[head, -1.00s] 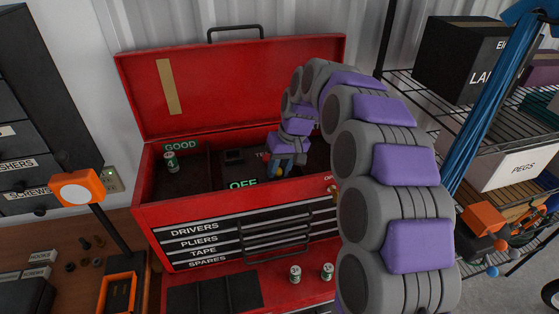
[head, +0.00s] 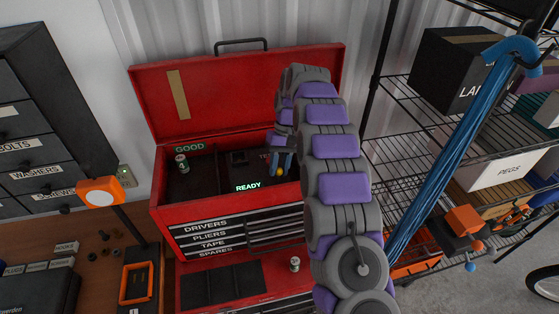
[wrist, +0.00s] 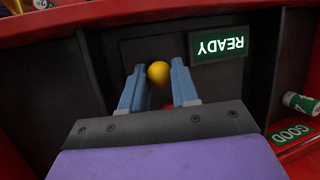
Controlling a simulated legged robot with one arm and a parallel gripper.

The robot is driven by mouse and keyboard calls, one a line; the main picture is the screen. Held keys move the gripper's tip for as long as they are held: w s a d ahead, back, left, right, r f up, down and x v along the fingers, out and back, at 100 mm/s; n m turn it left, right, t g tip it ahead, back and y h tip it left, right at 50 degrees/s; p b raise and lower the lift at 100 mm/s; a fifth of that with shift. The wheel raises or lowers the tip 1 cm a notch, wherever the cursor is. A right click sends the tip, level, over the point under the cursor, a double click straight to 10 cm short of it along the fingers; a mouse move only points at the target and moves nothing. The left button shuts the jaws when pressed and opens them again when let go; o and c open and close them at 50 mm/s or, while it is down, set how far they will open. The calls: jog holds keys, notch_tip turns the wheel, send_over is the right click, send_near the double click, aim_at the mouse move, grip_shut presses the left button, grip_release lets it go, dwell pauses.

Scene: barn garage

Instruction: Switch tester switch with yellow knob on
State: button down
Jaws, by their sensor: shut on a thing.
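The tester (head: 238,158) sits in the open top of the red toolbox, a dark panel with a lit green READY display (head: 248,187). In the wrist view its display (wrist: 220,47) appears upside down. The switch's yellow knob (head: 279,172) is between the blue fingertips of my gripper (head: 282,162). The wrist view shows the round yellow knob (wrist: 158,73) between the two fingers of my gripper (wrist: 160,90), which are shut on it. A bit of red shows below the knob. The switch's lever is mostly hidden.
Another battery (head: 295,264) stands on the toolbox's lower ledge. The raised red lid (head: 230,90) is behind. A wire shelf (head: 410,105) stands to the right; a workbench (head: 95,250) is on the left.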

jog(key=shift+w+g+p, duration=0.2)
jog(key=shift+g+p, duration=0.1)
jog(key=shift+p, duration=0.2)
jog(key=c, duration=0.9)
grip_release()
jog(key=shift+a, duration=0.1)
jog(key=shift+o, duration=0.2)
